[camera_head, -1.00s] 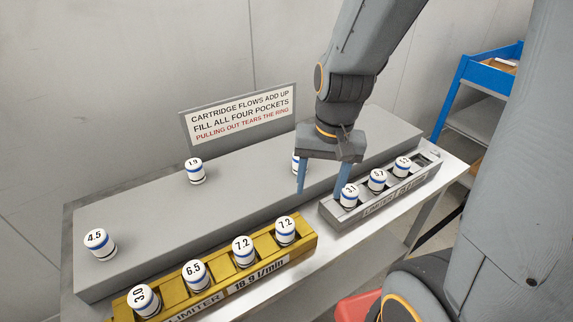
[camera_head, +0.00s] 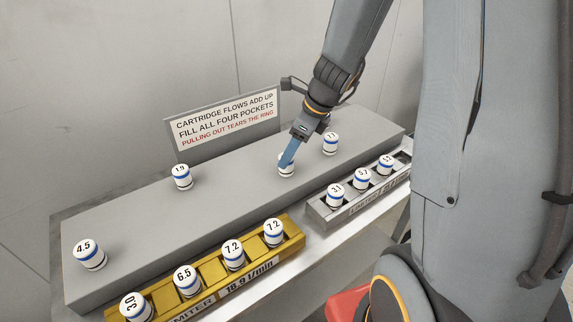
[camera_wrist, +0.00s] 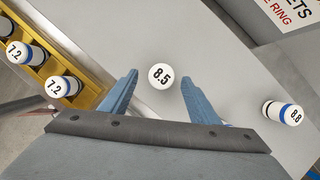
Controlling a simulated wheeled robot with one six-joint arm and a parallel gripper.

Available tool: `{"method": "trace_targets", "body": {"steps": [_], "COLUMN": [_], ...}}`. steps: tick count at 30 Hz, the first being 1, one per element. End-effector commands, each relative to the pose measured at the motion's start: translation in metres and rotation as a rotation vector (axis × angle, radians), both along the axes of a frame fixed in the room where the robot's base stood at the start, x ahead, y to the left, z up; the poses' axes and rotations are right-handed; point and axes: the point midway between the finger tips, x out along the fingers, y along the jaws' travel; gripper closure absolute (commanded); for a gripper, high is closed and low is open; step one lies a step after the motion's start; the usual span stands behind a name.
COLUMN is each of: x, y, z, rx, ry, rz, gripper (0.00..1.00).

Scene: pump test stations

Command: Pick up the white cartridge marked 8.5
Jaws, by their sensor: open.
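The white cartridge marked 8.5 (camera_wrist: 161,76) stands upright on the grey raised shelf (camera_head: 140,215), its round top facing the wrist camera. In the head view the same cartridge (camera_head: 286,171) is partly covered by a finger and its mark is hidden. My gripper (camera_wrist: 160,88) is open, with one blue finger on each side of the 8.5 cartridge in the wrist view. Clear gaps show between the fingers and the cartridge. In the head view my gripper (camera_head: 287,161) points down at it; whether a finger touches it cannot be told.
A cartridge marked 8.8 (camera_wrist: 283,111) stands nearby, right of the gripper. Cartridges marked 1.9 (camera_head: 181,177) and 4.5 (camera_head: 89,254) stand farther left. A yellow block (camera_head: 209,270) and a grey block (camera_head: 317,211) hold cartridges along the front. A sign (camera_head: 222,124) stands behind.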

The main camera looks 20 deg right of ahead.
Motion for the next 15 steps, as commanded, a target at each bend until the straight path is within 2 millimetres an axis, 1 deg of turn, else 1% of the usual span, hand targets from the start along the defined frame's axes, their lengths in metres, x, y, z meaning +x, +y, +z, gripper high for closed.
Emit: {"method": "trace_targets", "body": {"steps": [9, 12, 15], "x": [0.008, 0.01, 0.011], "y": [0.007, 0.009, 0.009], "z": [-0.039, -0.045, -0.046], "rx": [0.0, -0.001, -0.002], "ry": [0.001, 0.0, -0.001], "rz": [0.004, 0.003, 0.004], "gripper": [0.44, 0.44, 0.44]}}
